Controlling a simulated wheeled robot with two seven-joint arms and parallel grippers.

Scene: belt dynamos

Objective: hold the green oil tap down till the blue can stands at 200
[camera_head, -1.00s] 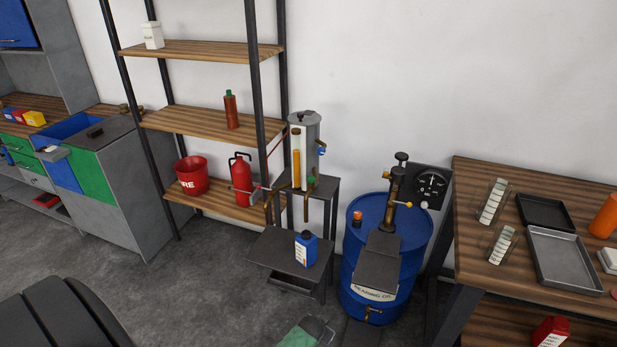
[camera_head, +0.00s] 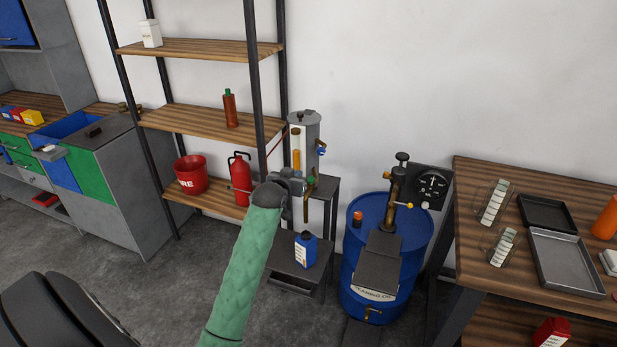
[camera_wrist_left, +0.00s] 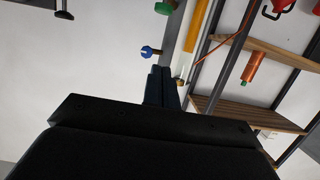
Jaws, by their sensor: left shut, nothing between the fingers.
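The grey oil tank (camera_head: 309,132) stands on a small stand, with a yellow sight tube on its front. The green tap (camera_head: 312,181) sits low on it and shows at the top of the left wrist view (camera_wrist_left: 165,7). A blue knob (camera_wrist_left: 150,51) shows below it there. The blue can (camera_head: 305,250) stands upright on the low shelf under the tap; its level cannot be read. My left gripper (camera_head: 304,186) is shut and empty, beside the green tap in the head view. In the wrist view its fingertips (camera_wrist_left: 161,72) look apart from the tap. My right gripper is out of view.
A blue drum (camera_head: 357,275) with a pump stands at the right, beside a wooden table (camera_head: 475,240) with trays and jars. Grey floor lies in front.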

